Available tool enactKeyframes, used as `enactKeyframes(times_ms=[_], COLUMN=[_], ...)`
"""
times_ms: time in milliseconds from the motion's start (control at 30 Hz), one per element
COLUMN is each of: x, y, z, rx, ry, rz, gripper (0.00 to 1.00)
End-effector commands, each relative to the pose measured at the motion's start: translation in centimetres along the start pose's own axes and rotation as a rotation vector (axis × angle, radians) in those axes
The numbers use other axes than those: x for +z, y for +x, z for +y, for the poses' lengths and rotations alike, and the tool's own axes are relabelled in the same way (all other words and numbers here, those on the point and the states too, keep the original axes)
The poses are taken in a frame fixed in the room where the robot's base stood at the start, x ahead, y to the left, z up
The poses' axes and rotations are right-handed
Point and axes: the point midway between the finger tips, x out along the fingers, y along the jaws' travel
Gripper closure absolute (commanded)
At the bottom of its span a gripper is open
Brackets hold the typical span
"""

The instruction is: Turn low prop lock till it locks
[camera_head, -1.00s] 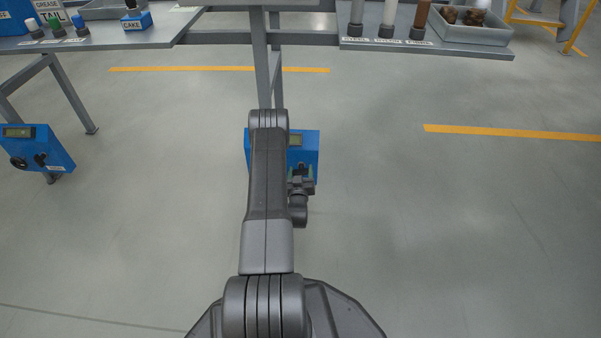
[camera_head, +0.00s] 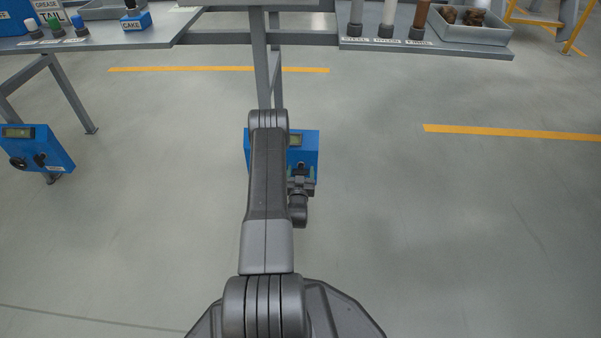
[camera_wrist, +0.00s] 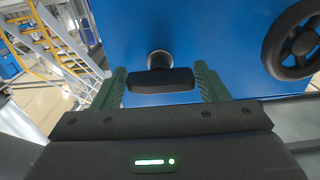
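A blue box (camera_head: 309,147) with a small display (camera_head: 295,140) stands low in the middle of the head view, partly hidden by my arm. In the wrist view its blue face (camera_wrist: 215,35) carries a black bar handle (camera_wrist: 160,80) on a round grey shaft. The bar lies level across the picture. My gripper (camera_wrist: 160,84) has its green fingers around the bar, one at each end. They lie very close to the ends, and I cannot tell whether they press on it. In the head view my gripper (camera_head: 301,174) is at the box's front. No lock label is readable.
A black handwheel (camera_wrist: 294,40) is on the same face, right of my gripper. Another blue box (camera_head: 55,150) with knobs stands at the left. Grey tables (camera_head: 460,47) with bottles and a tray are behind. The floor to the right is clear.

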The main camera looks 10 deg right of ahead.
Motion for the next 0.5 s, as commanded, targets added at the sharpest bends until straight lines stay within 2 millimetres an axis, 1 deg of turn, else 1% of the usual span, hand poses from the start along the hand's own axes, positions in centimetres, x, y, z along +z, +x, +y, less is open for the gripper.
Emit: enactKeyframes(times_ms=[33, 67, 333, 433, 500], x=[0.0, 0.0, 0.0, -0.1, -0.1], y=[0.0, 0.0, -0.1, -0.7, -1.5], z=[0.0, 0.0, 0.0, 0.0, 0.0], rx=[0.000, 0.000, 0.000, 0.000, -0.001], ry=[0.000, -0.001, -0.002, -0.002, -0.002], rz=[0.000, 0.000, 0.000, -0.001, -0.003], gripper=[0.22, 0.20, 0.20, 0.20, 0.20])
